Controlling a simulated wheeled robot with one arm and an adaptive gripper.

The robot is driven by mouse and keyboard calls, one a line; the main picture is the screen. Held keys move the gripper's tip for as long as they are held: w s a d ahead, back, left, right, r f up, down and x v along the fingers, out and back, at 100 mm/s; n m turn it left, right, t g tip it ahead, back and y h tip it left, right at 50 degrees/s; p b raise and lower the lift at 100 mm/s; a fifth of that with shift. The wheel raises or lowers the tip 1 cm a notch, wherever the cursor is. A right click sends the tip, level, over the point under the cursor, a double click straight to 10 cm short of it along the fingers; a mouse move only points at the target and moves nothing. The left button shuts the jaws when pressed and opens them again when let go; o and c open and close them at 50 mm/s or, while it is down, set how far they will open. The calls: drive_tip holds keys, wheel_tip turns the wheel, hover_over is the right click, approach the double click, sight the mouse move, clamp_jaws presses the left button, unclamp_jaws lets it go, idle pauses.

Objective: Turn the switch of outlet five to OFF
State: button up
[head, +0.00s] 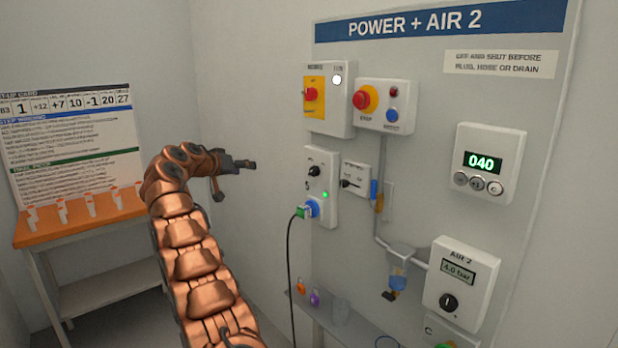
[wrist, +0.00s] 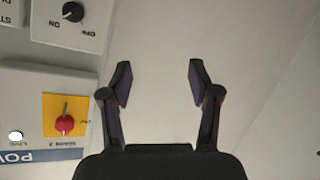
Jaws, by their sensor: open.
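The outlet unit (head: 321,192) is a white box on the wall panel, with a black rotary switch (head: 315,170), a lit green lamp and a blue socket holding a green plug. In the wrist view my gripper (wrist: 160,72) is open and empty, facing bare wall.
A red switch on a yellow plate (head: 312,95) and a red stop button (head: 365,99) sit above. A small slider box (head: 355,178) is right of the outlet. A black cable (head: 291,270) hangs from the plug. An orange-topped table (head: 75,232) stands left.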

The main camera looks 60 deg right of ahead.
drive_tip(key=s+d+f+m+g+h+b, duration=0.1)
drive_tip(key=s+d+f+m+g+h, duration=0.1)
drive_tip(key=s+d+m, duration=0.3)
drive_tip(key=m+g+h, duration=0.1)
drive_tip(key=m+g, duration=0.2)
drive_tip(key=g, duration=0.1)
approach(310, 173)
drive_tip(key=d, duration=0.2)
drive_tip(key=shift+s+p+x, duration=0.15)
drive_tip(key=shift+p+x, duration=0.1)
drive_tip(key=shift+x, duration=1.65)
drive_tip(key=shift+s+p+x, duration=0.15)
drive_tip(key=shift+p+x, duration=0.1)
drive_tip(key=shift+x, duration=1.7)
drive_tip(key=shift+a, duration=0.1)
drive_tip(key=c, duration=1.2)
